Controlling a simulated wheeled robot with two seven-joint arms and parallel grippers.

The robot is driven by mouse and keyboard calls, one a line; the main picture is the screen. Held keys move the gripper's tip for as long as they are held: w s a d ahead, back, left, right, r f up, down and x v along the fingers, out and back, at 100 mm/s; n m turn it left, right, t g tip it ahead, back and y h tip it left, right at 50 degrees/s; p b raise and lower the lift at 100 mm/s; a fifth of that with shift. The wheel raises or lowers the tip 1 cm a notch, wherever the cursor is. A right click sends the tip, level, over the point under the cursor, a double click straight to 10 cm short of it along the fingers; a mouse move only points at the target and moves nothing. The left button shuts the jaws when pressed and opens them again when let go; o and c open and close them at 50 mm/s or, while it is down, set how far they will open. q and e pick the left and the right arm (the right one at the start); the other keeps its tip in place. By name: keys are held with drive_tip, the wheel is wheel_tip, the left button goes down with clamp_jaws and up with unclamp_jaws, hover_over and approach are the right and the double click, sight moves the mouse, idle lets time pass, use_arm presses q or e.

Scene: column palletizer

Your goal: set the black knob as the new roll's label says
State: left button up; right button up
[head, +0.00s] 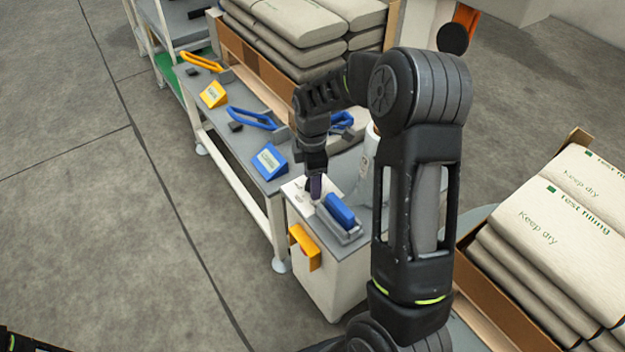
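My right arm reaches over a light cabinet (335,275), and its gripper (316,188) points down at the white panel on the cabinet's top. The fingertips look close together at the panel; I cannot tell whether they are shut on anything. The black knob cannot be made out; the gripper may hide it. A white roll (370,150) stands behind my forearm, partly hidden, and no label on it can be read. My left gripper is out of view.
A blue-handled grey device (341,211) sits beside my gripper, and a yellow box (305,247) is on the cabinet's side. A grey bench (228,118) holds yellow and blue signs and handled tools. Sacks (555,210) are stacked at right and back. The left floor is clear.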

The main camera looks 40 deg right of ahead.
drive_tip(key=shift+c, duration=0.5)
clamp_jaws()
